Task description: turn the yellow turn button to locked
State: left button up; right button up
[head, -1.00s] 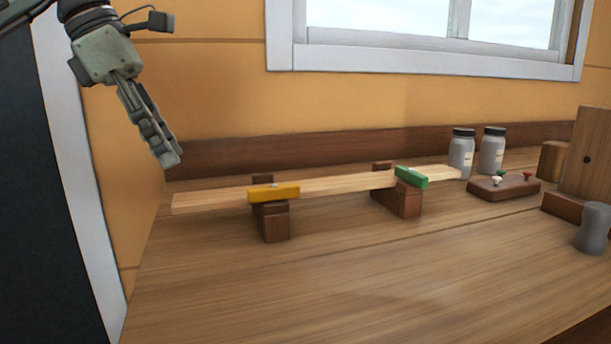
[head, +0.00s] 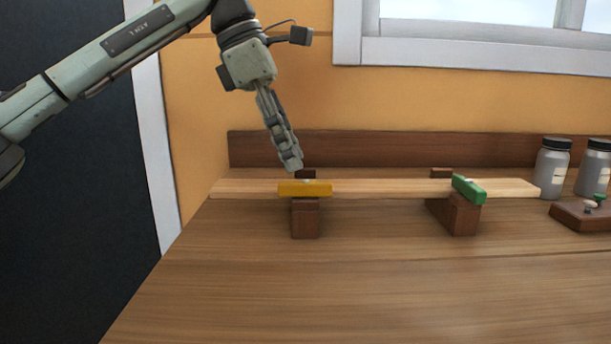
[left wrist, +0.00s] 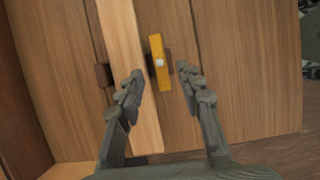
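The yellow turn button (head: 304,189) is a short bar with a pale pin at its middle. It lies lengthwise along the pale plank (head: 385,188), above the left brown block (head: 305,219). My left gripper (head: 293,168) points down just above the button, seemingly not touching it. In the left wrist view the gripper (left wrist: 160,73) is open, one finger on each side of the yellow button (left wrist: 157,46), with gaps on both sides. In the head view its fingers overlap edge-on. My right gripper is in neither view.
A green turn button (head: 468,189) sits slanted over the right brown block (head: 456,215). Grey jars (head: 554,170) and a brown block with coloured knobs (head: 580,216) stand at the right. A wooden backboard (head: 390,150) runs behind. The front of the bench is clear.

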aim_at(305, 182)
pick_arm(q)
jog(key=shift+x, duration=2.3)
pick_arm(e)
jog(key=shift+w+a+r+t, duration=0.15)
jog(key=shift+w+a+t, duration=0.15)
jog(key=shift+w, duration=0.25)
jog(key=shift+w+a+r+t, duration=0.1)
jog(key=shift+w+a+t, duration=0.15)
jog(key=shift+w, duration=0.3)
pick_arm(q)
jog(key=shift+c, duration=0.5)
grip_shut()
